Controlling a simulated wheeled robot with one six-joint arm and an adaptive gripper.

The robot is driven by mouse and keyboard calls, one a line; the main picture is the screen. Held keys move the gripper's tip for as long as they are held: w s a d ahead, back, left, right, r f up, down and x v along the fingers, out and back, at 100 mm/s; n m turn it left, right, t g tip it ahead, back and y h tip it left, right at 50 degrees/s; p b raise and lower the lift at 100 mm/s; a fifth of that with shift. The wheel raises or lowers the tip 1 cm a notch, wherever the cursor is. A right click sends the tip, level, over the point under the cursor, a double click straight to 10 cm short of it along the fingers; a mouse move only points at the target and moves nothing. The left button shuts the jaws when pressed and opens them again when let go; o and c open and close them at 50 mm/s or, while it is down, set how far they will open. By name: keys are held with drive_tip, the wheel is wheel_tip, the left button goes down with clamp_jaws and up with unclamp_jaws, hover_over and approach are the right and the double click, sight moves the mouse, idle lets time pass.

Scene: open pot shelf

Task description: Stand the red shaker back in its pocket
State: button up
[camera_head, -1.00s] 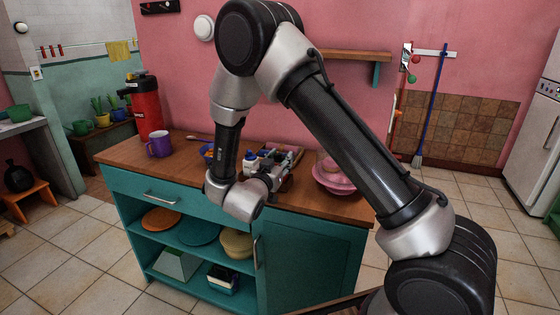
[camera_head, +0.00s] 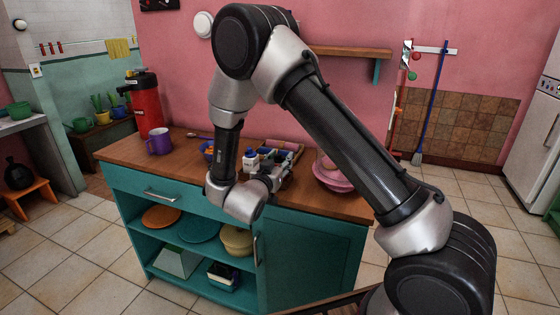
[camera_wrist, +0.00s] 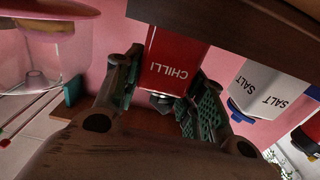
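The red shaker (camera_wrist: 172,65), marked CHILLI, is between my gripper's two green-padded fingers in the wrist view, its dark cap pointing down in that picture. My gripper (camera_wrist: 168,78) appears shut on it, with a pad close against each side. A dark wooden board (camera_wrist: 230,22) covers the shaker's base end, so its pocket and how deep the base sits are hidden. In the head view my gripper (camera_head: 273,180) is over the counter beside the small rack of condiments; the red shaker cannot be made out there.
A purple mug (camera_head: 159,142) and red flask (camera_head: 146,105) stand left on the counter (camera_head: 125,153).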

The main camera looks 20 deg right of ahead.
drive_tip(key=o, duration=0.4)
drive_tip(key=shift+c, duration=0.2)
drive_tip(key=v, duration=1.2)
